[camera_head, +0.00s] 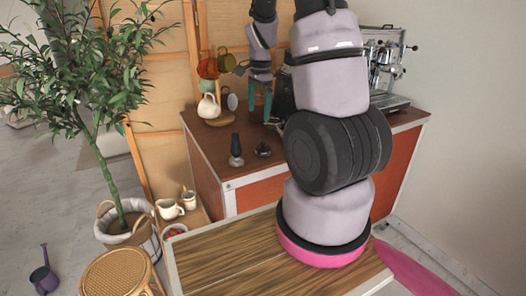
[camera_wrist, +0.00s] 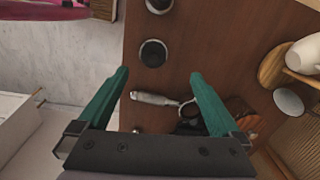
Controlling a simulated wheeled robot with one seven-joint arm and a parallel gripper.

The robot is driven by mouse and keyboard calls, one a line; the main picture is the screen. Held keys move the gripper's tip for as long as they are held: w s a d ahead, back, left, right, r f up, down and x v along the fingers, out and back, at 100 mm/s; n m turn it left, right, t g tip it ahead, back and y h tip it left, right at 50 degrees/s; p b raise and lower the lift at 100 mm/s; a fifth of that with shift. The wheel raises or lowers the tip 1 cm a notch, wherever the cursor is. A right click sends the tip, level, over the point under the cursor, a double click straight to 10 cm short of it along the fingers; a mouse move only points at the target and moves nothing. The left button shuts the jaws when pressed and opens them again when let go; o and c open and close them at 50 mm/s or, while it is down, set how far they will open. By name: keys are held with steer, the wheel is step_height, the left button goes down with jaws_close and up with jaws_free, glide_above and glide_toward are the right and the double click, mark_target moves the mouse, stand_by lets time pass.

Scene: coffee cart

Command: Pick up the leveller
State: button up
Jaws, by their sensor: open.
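The leveller (camera_head: 263,150), a short dark round piece, sits on the brown cart top (camera_head: 208,140) near its front edge. In the wrist view it appears to be the dark disc with a pale rim (camera_wrist: 152,53), just beyond my fingertips. My gripper (camera_head: 267,106) has green fingers and hangs over the cart, behind the leveller in the head view. In the wrist view its fingers (camera_wrist: 161,75) are wide apart with nothing held. A tamper-like piece with a dark upright handle (camera_head: 236,150) stands left of the leveller; a second round piece (camera_wrist: 158,5) is cut by the wrist view's top edge.
A portafilter with a silver handle (camera_wrist: 152,98) lies below the leveller in the wrist view. A white jug (camera_head: 208,106) stands at the back left on a round board. The espresso machine (camera_head: 385,65) stands at the right, partly behind my arm.

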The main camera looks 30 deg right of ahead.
steer(key=m, duration=0.1)
glide_above(263, 143)
steer(key=shift+g, duration=0.4)
steer(key=f, duration=0.8)
steer(key=shift+w+f, duration=0.15)
steer(key=shift+w, duration=0.2)
steer(key=shift+s+d+f, duration=0.1)
steer(key=shift+f, duration=1.45)
steer(key=shift+s+f, duration=0.1)
steer(key=shift+f, duration=1.45)
steer(key=shift+c, duration=0.3)
steer(key=c, duration=1.5)
